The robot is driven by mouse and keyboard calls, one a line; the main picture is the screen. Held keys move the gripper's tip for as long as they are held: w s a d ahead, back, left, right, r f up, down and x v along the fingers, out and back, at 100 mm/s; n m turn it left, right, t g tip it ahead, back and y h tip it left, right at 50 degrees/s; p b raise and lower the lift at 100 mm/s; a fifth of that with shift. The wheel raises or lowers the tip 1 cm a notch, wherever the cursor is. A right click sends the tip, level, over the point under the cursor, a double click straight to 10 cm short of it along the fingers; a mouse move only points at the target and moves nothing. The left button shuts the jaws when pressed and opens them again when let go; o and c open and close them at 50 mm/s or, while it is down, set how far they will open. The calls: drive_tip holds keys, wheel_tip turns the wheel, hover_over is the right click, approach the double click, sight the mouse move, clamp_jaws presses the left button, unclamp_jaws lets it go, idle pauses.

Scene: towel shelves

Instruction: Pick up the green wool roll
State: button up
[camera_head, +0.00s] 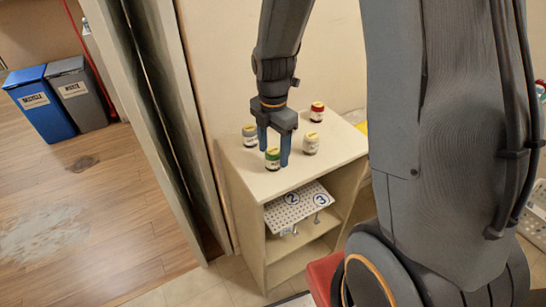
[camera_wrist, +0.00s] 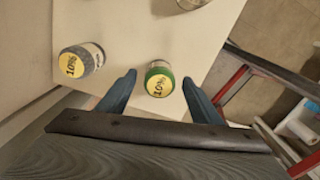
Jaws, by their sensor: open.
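The green wool roll (camera_head: 272,159) stands upright near the front edge of the pale shelf top (camera_head: 330,155). It has a green side and a round yellow top. In the wrist view the green roll (camera_wrist: 159,80) shows its yellow top marked "10%" between my two blue fingers. My gripper (camera_head: 274,152) is open and points down over the roll, with a finger on either side of it. In the wrist view my gripper (camera_wrist: 158,77) shows gaps between the fingers and the roll. I cannot tell how far down the fingers reach.
A grey roll (camera_head: 249,136) stands to the left, a cream roll (camera_head: 310,144) to the right and a red roll (camera_head: 317,111) behind. A perforated board (camera_head: 300,206) marked 2 and 3 is on the shelf below. A wall panel (camera_head: 165,110) rises close at left.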

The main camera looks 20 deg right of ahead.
sight(273, 150)
drive_tip(key=shift+a+f+p, duration=0.1)
drive_tip(key=shift+f+p, duration=0.25)
drive_tip(key=shift+f, duration=1.25)
drive_tip(key=c, duration=1.2)
drive_tip(key=shift+o, duration=0.2)
drive_tip(key=shift+r, duration=0.1)
